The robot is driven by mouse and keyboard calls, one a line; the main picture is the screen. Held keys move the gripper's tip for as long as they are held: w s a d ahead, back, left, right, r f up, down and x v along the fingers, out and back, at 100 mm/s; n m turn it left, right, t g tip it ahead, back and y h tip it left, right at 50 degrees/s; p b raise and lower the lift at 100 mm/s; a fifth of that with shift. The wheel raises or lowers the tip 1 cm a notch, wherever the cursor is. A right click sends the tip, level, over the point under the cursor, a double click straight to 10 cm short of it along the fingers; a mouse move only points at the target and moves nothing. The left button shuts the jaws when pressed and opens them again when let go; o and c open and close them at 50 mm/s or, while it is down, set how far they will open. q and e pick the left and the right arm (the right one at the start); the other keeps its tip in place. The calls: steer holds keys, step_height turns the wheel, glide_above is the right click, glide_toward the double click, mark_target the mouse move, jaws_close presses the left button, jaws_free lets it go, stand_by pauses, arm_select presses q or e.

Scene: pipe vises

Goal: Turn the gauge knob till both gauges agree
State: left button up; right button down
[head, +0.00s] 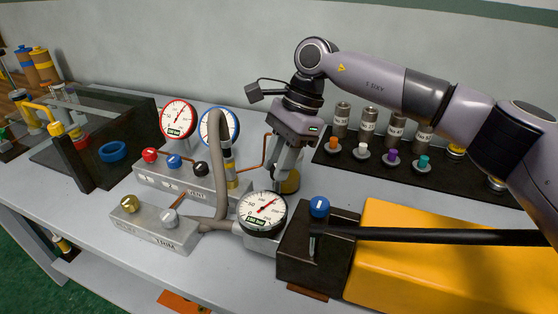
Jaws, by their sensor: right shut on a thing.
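A red-rimmed gauge (177,119) stands at the back of a grey valve block (180,188). Its needle points up and to the right. A blue-rimmed gauge (206,127) stands beside it, partly hidden by a grey hose (223,170). A black-rimmed gauge (262,213) faces up nearer the front, its red needle pointing to the upper right. My right gripper (286,172) points down just behind this gauge and is shut on a brass-coloured round part (290,185), mostly hidden by the fingers. I cannot tell whether that part is the gauge knob. My left gripper is out of view.
The valve block carries red, blue and black knobs. A front block (150,228) marked TRIM has a brass knob (130,203) and a small lever. A dark vise (305,262) with a blue knob and a yellow box (430,265) stand right. Labelled cylinders stand on a black mat behind.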

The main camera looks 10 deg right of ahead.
steer(key=c, duration=0.9)
jaws_free()
steer(key=shift+r, duration=0.1)
steer(key=shift+b+v, duration=0.55)
steer(key=shift+v, duration=3)
